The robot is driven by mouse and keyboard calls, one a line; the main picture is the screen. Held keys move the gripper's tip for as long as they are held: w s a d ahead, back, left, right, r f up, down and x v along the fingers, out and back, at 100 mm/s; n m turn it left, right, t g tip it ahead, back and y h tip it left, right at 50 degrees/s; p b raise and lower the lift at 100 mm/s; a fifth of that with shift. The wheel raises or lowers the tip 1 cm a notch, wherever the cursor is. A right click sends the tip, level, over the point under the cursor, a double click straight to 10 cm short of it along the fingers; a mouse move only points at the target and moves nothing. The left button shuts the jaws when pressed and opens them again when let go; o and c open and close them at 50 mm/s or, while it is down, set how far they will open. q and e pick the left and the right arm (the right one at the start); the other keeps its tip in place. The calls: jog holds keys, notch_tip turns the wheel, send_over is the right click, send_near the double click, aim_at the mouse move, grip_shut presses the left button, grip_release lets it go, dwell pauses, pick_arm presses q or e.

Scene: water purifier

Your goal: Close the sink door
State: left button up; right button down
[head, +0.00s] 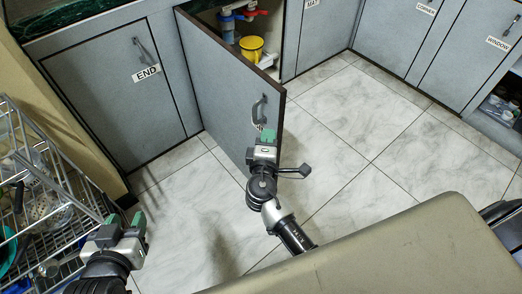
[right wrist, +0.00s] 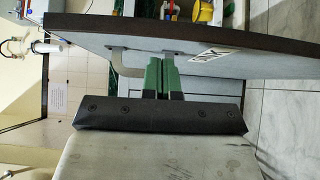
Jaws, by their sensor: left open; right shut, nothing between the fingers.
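The sink door (head: 225,85) is a grey cabinet panel with a dark edge, swung open into the room. Its metal handle (head: 258,110) is near the free edge; the handle also shows in the right wrist view (right wrist: 122,64). My right gripper (head: 267,136) is at the outer face of the door, just below the handle. Its green fingers (right wrist: 162,74) are shut and empty, beside the handle and close to the panel (right wrist: 265,62); I cannot tell whether they touch it. My left gripper (head: 126,221) is open and empty at the lower left, away from the door.
Inside the open cabinet are a yellow container (head: 252,47) and blue and red pipe parts (head: 228,22). A closed cabinet door marked END (head: 115,90) is to the left. A wire rack (head: 45,195) stands at the far left. The tiled floor (head: 350,130) right of the door is clear.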

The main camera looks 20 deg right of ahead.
jog(key=shift+w+d, duration=0.15)
jog(key=shift+d, duration=0.4)
jog(key=shift+w+d, duration=0.15)
jog(key=shift+d, duration=0.35)
jog(key=shift+d, duration=0.1)
